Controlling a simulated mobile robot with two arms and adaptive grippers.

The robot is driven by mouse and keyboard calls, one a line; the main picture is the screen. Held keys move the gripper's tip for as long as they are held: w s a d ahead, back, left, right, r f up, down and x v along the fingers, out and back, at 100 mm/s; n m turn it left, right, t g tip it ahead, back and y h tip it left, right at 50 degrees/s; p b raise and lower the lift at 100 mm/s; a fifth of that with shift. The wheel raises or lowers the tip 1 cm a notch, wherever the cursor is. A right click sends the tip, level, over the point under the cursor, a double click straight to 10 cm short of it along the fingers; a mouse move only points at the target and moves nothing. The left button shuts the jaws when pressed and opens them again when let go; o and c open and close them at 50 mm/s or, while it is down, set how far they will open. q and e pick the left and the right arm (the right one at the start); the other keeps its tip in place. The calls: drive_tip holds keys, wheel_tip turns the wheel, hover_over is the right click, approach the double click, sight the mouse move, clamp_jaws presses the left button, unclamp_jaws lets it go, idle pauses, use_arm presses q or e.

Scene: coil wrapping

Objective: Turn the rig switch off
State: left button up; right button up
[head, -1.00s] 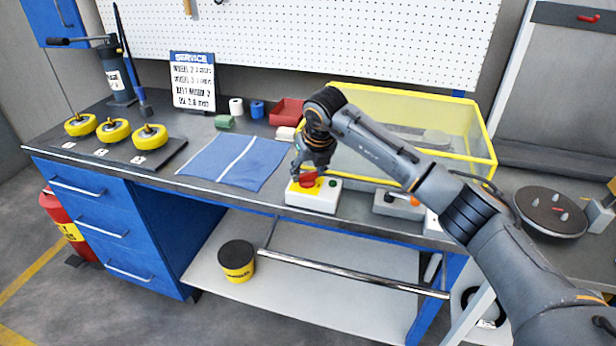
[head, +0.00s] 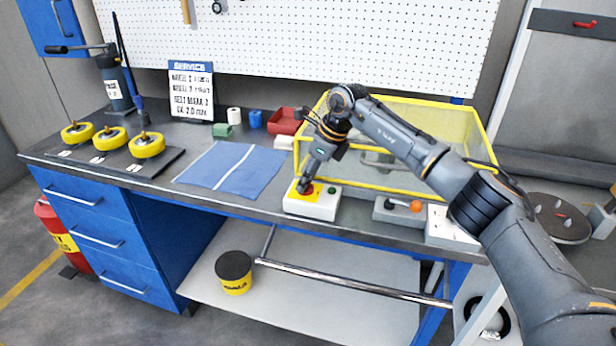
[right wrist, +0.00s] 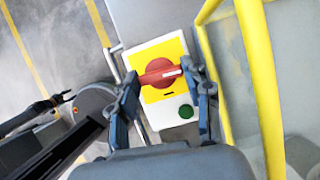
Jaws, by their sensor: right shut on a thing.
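The rig switch is a white box (head: 318,207) with a yellow plate, a red rotary knob and a green button, at the front edge of the bench. My right gripper (head: 304,187) is tilted over the box, with its fingers at the knob, partly hiding it. In the right wrist view the red knob (right wrist: 160,72) lies crosswise between the two fingers of the gripper (right wrist: 165,80), its white mark at the right end. The gripper is shut on the knob. The green button (right wrist: 186,111) is beside the right finger. My left gripper is not in view.
A yellow-framed clear enclosure (head: 400,190) stands right behind the switch. A grey box with an orange knob (head: 416,206) is to its right. A blue mat (head: 232,168) lies to the left, and yellow wheels (head: 109,139) stand farther left.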

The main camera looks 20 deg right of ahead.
drive_tip(key=shift+n, duration=0.5)
drive_tip(key=o, duration=1.2)
drive_tip(key=shift+c, duration=0.2)
drive_tip(key=v, duration=1.2)
drive_tip(key=shift+w, duration=0.25)
drive_tip(key=shift+d, duration=0.1)
